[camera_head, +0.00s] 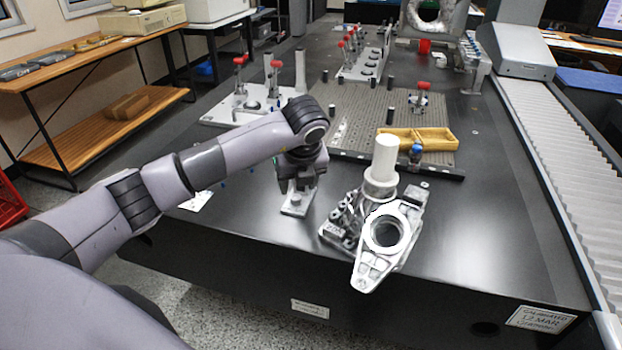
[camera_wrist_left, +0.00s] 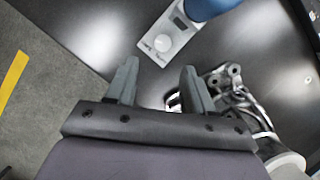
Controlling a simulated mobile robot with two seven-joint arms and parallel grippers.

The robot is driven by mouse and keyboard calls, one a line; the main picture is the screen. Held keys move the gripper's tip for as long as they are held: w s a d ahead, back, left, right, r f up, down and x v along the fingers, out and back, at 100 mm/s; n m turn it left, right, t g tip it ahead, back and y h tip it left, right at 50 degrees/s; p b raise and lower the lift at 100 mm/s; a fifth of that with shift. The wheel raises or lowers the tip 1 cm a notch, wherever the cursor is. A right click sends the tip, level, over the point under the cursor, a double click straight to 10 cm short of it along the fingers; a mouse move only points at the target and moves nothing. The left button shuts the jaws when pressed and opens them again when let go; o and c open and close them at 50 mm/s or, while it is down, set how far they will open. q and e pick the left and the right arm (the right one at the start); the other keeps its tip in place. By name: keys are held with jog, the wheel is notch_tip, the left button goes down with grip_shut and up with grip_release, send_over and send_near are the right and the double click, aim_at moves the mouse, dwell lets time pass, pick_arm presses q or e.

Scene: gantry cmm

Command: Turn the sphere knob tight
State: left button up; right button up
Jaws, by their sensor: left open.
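A small light metal plate (camera_head: 295,208) lies on the dark table below my left gripper (camera_head: 296,186). In the left wrist view the plate (camera_wrist_left: 163,40) bears a blue rounded part (camera_wrist_left: 204,7), cut off by the top edge. This may be the sphere knob; its shape does not show in full. My left gripper (camera_wrist_left: 158,75) is open, its two fingers apart with nothing between them, and the blue part lies beyond the fingertips. In the head view my wrist and gripper hide most of what stands on the plate. My right gripper is not in view.
A cast metal bracket (camera_head: 372,268) lies right of the plate, with a white cylinder (camera_head: 385,158) behind it.

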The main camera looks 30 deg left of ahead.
aim_at(296, 197)
pick_arm(q)
jog(key=shift+w+a+f, duration=0.2)
jog(key=shift+w+f, duration=0.05)
jog(key=shift+w, duration=0.3)
jog(key=x, duration=0.4)
jog(key=shift+a+f, duration=0.1)
jog(key=shift+f, duration=0.3)
jog(key=shift+x, duration=0.8)
grip_shut()
